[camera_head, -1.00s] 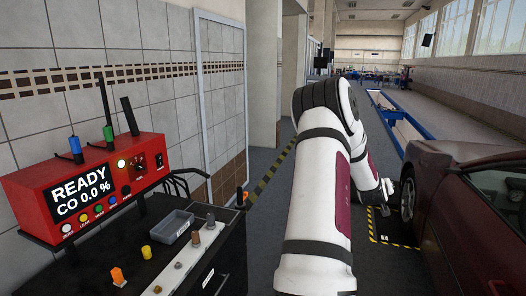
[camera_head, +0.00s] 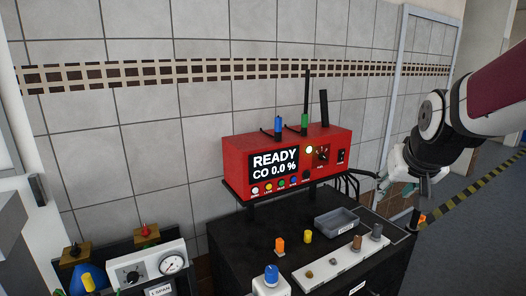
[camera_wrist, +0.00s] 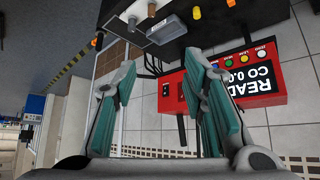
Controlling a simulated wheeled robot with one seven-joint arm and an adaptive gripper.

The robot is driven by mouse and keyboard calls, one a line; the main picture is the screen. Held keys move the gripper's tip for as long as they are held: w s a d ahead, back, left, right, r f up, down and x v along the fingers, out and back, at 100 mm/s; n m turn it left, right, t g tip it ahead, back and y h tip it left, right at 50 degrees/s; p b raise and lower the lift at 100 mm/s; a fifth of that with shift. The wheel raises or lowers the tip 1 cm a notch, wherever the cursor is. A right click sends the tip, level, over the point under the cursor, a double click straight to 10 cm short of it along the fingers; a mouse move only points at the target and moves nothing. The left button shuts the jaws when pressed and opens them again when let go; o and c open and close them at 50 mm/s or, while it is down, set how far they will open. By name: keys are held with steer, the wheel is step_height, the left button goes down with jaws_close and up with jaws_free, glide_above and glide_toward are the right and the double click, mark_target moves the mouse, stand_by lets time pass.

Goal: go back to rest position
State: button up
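My gripper (camera_head: 400,190) is at the right of the head view, beside the right end of the red analyzer box (camera_head: 232,165). My arm comes in from the right edge. In the wrist view my gripper (camera_wrist: 163,62) shows two teal-padded fingers spread apart with nothing between them, so it is open and empty. The red analyzer box (camera_wrist: 173,93) shows upside down behind the fingers there. Its screen reads READY and CO 0.0 %.
A black cabinet (camera_head: 228,250) carries a grey tray (camera_head: 337,222), an orange piece (camera_head: 280,246), a yellow piece (camera_head: 308,236) and a strip with several fittings (camera_head: 345,262). A gauge unit (camera_head: 150,268) stands at lower left. Open floor (camera_head: 490,190) lies to the right.

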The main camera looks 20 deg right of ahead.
steer(key=s+a+n+y, duration=0.1)
steer(key=s+a+n, duration=0.1)
steer(key=s+a, duration=0.4)
steer(key=s+a+f+n+g+y, duration=0.1)
steer(key=s+a, duration=0.6)
steer(key=a, duration=0.8)
steer(key=shift+a+f+n+y+b, duration=0.15)
steer(key=shift+n+y+b, duration=0.15)
steer(key=shift+n+y, duration=0.7)
steer(key=shift+s, duration=0.1)
